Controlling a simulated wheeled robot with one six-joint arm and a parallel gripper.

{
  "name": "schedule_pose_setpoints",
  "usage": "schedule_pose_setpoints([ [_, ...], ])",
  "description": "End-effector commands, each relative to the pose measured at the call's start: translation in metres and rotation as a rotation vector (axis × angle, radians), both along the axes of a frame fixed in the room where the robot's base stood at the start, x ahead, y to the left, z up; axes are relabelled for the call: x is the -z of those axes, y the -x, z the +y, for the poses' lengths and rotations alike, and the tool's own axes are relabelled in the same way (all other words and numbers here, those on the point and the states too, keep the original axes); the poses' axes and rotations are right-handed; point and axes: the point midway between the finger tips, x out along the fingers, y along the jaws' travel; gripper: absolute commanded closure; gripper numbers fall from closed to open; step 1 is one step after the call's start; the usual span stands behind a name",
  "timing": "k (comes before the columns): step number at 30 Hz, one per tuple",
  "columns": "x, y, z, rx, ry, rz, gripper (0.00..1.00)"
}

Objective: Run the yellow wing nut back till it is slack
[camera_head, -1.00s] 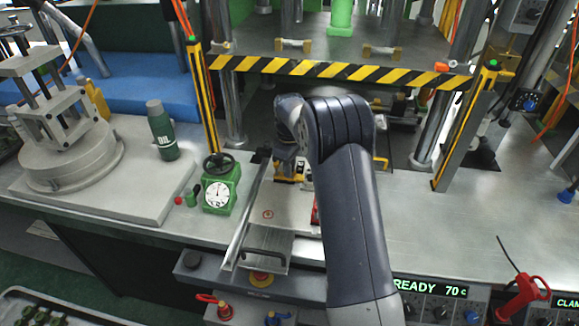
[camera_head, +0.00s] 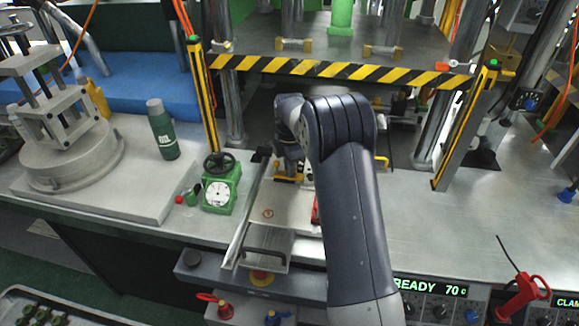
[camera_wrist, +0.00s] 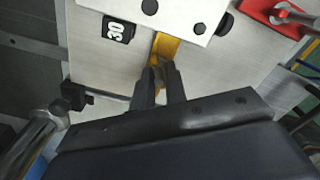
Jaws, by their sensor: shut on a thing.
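In the wrist view, the yellow wing nut (camera_wrist: 166,48) shows at the edge of a pale plate with dark holes. My gripper (camera_wrist: 160,72) is shut on it, with one dark finger on each side. The fingers cover part of the nut, so its thread and seat are hidden. In the head view, my arm blocks most of the spot. Yellow parts (camera_head: 287,179) show just below my wrist, but I cannot tell there which is the wing nut.
A black tag marked 30 (camera_wrist: 116,29) and a red clamp part (camera_wrist: 272,14) sit near the nut. A green gauge block (camera_head: 219,188) stands left of my arm. A striped yellow-black bar (camera_head: 335,72) crosses behind. The right tabletop (camera_head: 450,220) is mostly clear.

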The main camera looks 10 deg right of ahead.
Motion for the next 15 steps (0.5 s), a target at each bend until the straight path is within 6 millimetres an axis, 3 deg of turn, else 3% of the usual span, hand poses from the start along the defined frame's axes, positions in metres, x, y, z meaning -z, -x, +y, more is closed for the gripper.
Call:
schedule_pose_setpoints([
  [15, 0.0027, 0.0022, -0.0006, -0.271, 0.001, 0.006, 1.00],
])
